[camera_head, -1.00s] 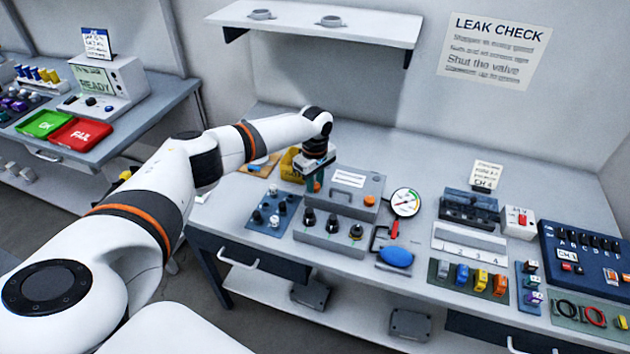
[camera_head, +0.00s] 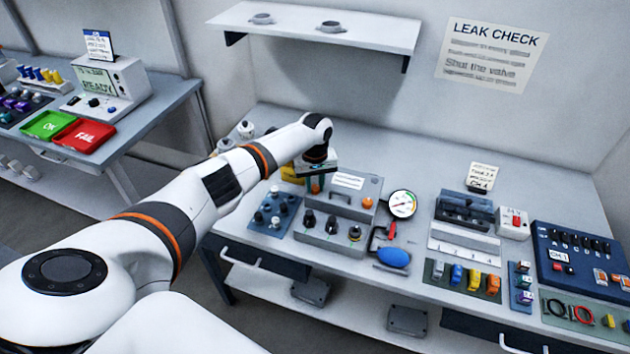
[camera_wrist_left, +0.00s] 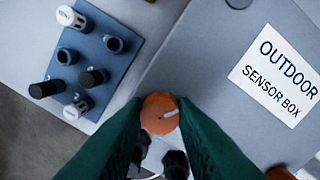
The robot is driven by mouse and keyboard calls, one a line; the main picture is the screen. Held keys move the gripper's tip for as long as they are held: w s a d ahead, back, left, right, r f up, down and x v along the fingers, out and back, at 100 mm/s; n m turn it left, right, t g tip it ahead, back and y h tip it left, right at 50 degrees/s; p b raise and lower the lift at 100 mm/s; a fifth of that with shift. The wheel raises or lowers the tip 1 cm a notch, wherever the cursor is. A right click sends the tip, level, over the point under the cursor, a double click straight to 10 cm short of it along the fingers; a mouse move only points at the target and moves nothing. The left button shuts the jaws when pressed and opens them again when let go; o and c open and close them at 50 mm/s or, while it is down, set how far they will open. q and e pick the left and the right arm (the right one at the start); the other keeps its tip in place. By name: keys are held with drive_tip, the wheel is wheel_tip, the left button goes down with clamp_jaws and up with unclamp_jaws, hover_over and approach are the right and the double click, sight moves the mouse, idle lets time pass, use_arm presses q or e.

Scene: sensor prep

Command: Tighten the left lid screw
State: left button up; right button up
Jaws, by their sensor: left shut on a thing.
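The grey sensor box (camera_head: 358,190) sits on the bench with a white label on its lid, which reads OUTDOOR SENSOR BOX in the left wrist view (camera_wrist_left: 232,25). My left gripper (camera_head: 316,186) points down at the left end of the lid. In the wrist view its green fingers (camera_wrist_left: 160,118) close around the left lid screw (camera_wrist_left: 159,103), a round orange head with a pale mark. The right lid screw (camera_head: 368,174) is orange and stands free; an orange edge (camera_wrist_left: 280,173) shows low in the wrist view. My right gripper is out of view.
A blue board with several knobs (camera_head: 272,210) lies left of the box. A grey block with black knobs (camera_head: 330,235) stands in front. A round gauge (camera_head: 402,203) and a blue bulb (camera_head: 393,258) lie to the right. A shelf (camera_head: 320,28) hangs above.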

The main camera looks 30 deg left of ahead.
use_arm(q)
drive_tip(key=m, duration=0.3)
drive_tip(key=shift+m, duration=0.4)
drive_tip(key=m, duration=0.3)
drive_tip(key=shift+m, duration=0.3)
drive_tip(key=m, duration=0.3)
drive_tip(key=shift+m, duration=0.3)
drive_tip(key=m, duration=0.3)
drive_tip(key=shift+m, duration=0.3)
drive_tip(key=m, duration=0.3)
drive_tip(key=shift+m, duration=0.3)
drive_tip(key=m, duration=0.3)
drive_tip(key=shift+m+b, duration=0.35)
drive_tip(key=shift+m, duration=0.05)
drive_tip(key=m, duration=0.4)
drive_tip(key=shift+b, duration=0.3)
drive_tip(key=shift+m+b, duration=0.3)
drive_tip(key=shift+m, duration=1.5)
drive_tip(key=shift+r, duration=0.1)
